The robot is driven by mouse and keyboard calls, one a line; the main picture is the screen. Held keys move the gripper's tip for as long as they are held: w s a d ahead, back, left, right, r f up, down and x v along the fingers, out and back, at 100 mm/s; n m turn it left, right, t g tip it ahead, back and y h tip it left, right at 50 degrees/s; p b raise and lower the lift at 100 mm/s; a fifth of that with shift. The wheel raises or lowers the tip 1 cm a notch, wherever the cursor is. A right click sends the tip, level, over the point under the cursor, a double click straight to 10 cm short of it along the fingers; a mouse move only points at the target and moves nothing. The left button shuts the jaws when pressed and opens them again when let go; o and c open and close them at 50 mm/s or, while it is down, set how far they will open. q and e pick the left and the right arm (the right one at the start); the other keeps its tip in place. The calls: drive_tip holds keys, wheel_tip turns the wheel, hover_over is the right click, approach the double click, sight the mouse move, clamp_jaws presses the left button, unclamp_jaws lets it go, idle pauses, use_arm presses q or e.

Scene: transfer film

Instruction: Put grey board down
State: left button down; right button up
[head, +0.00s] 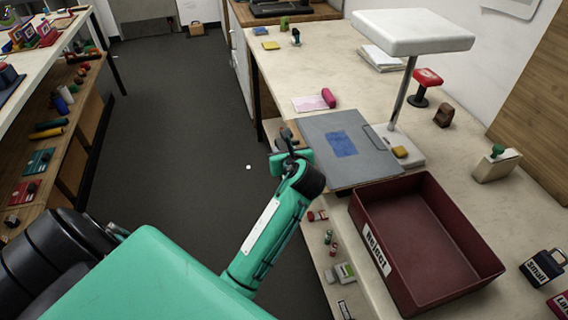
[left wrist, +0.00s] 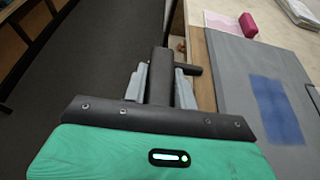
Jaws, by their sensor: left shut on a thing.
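The grey board (head: 316,138) bears a blue patch (head: 341,144) and lies about level over the table's left edge, partly overhanging it. It also shows at the right of the left wrist view (left wrist: 232,85). I cannot tell whether it rests fully on the table. My left gripper (head: 290,152) is at the board's left edge. In the left wrist view its light grey fingers (left wrist: 160,85) are shut around a dark handle (left wrist: 192,70) reaching toward that edge. Where the handle joins the board is not clear. My right gripper is not in view.
A white lamp-like stand (head: 412,32) rises close behind the board's right side. A dark red labelled crate (head: 480,262) sits in front of it. A pink object (head: 328,97) and papers (head: 382,58) lie beyond. Small items sit on a shelf below the table edge. Open floor (head: 190,130) lies left.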

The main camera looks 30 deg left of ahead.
use_arm(q)
drive_tip(key=shift+f, duration=2.65)
drive_tip(key=c, duration=1.1)
unclamp_jaws()
drive_tip(key=shift+s+d, duration=0.1)
drive_tip(key=shift+d, duration=0.05)
drive_tip(key=b+v, duration=0.1)
drive_tip(key=v, duration=1)
drive_tip(key=shift+s+d+r, duration=0.2)
drive_tip(key=shift+s+d, duration=0.05)
drive_tip(key=shift+f, duration=0.1)
